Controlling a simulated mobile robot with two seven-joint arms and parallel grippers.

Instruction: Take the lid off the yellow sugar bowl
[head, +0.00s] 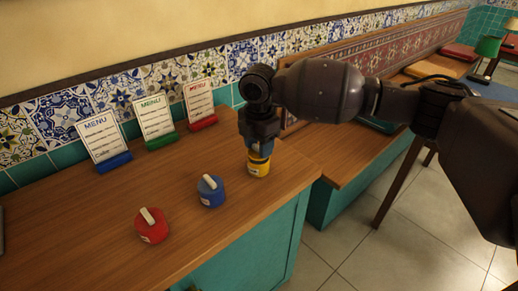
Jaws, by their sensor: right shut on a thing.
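The yellow sugar bowl (258,169) stands on the wooden counter near its right end. My right gripper (260,148) points down over it and is shut on the top of it, at the lid. The fingers hide most of the lid and its knob. I cannot tell whether the lid still touches the bowl. My left gripper is not in view.
A blue bowl (211,194) and a red bowl (151,231), both with pale handles on top, stand to the left on the counter (80,235). Menu cards in blue (106,143), green (155,124) and red (201,106) holders stand along the tiled wall.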

